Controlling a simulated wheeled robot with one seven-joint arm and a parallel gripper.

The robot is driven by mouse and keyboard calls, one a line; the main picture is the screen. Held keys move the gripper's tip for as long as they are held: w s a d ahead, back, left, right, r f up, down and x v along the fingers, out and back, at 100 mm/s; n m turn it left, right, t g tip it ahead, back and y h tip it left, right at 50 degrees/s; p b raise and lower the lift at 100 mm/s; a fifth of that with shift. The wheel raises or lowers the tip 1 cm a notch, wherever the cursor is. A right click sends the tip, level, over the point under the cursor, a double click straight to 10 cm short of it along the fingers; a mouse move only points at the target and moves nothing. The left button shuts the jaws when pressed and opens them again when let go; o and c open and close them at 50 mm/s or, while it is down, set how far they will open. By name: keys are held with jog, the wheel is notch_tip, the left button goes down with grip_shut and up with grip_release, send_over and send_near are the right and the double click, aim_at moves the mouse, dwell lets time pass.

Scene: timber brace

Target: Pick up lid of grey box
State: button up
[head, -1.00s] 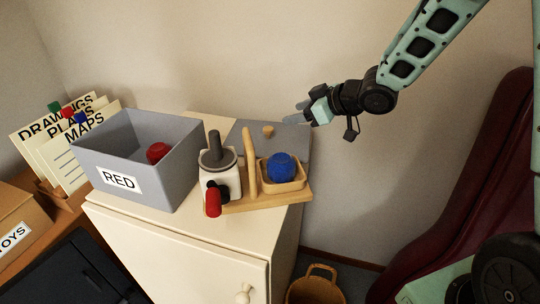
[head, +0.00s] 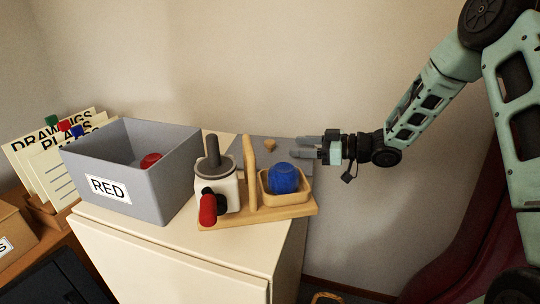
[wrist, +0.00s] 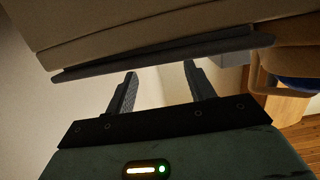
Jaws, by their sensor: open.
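The grey box (head: 165,188) with the label RED stands open on the cream cabinet, with a red ball (head: 150,161) inside. Its flat grey lid (head: 245,146) lies at the back right of the cabinet top, with a small wooden knob (head: 270,145) on it. The wooden stand partly hides the lid. In the wrist view the lid (wrist: 165,55) shows edge-on beyond the fingers. My gripper (head: 306,147) is open and empty, fingers pointing left, at the lid's right end near the knob. I cannot tell whether it touches the lid.
Card files (head: 50,150) are at the left. The wall is close behind; free space lies right of the cabinet.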

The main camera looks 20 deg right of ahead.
aim_at(275, 152)
jog(key=x, duration=0.7)
jog(key=shift+a+r+b, duration=0.15)
jog(key=shift+a+b, duration=0.15)
jog(key=shift+a, duration=0.2)
jog(key=c, duration=1.1)
